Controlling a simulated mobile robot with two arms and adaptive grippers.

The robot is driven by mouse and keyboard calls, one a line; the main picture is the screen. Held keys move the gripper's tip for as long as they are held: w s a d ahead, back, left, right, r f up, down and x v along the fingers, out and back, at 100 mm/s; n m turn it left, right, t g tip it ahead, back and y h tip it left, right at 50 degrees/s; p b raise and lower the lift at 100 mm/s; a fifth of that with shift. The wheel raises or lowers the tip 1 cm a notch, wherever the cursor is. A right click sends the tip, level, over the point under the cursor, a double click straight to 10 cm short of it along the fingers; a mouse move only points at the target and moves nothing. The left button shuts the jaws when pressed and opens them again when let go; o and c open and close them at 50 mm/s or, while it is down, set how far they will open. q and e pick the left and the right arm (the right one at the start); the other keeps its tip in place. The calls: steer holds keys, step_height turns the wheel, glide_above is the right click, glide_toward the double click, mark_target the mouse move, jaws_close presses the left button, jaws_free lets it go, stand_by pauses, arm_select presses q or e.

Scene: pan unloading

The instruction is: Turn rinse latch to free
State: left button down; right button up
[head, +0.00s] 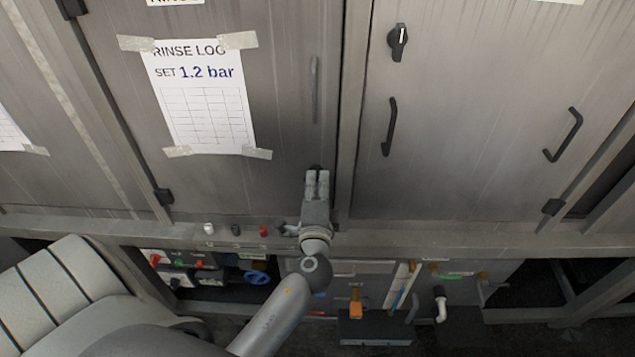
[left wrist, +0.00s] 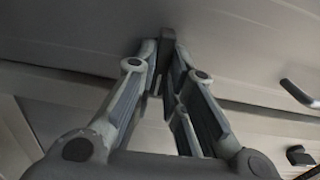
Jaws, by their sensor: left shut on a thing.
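The rinse door (head: 275,130) is a grey metal panel with a taped sheet headed "RINSE LOG". My left gripper (head: 317,178) is at the door's lower right, near the gap to the neighbouring door. It is shut on a small dark latch (head: 316,168), mostly hidden behind the fingers. In the left wrist view the dark latch (left wrist: 167,38) shows between the fingertips, against the grey panel. How far the latch is turned cannot be told. My right gripper is not in view.
A dark handle (head: 315,90) stands on the rinse door above my gripper. The right-hand panel has a black latch (head: 398,42) and two handles (head: 389,127). A ledge with buttons (head: 263,230) runs below; pipes and valves (head: 356,303) sit under it.

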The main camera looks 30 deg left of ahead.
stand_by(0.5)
arm_select(q)
steer(key=c, duration=1.5)
jaws_free()
steer(key=shift+s, duration=0.1)
steer(key=v, duration=1.2)
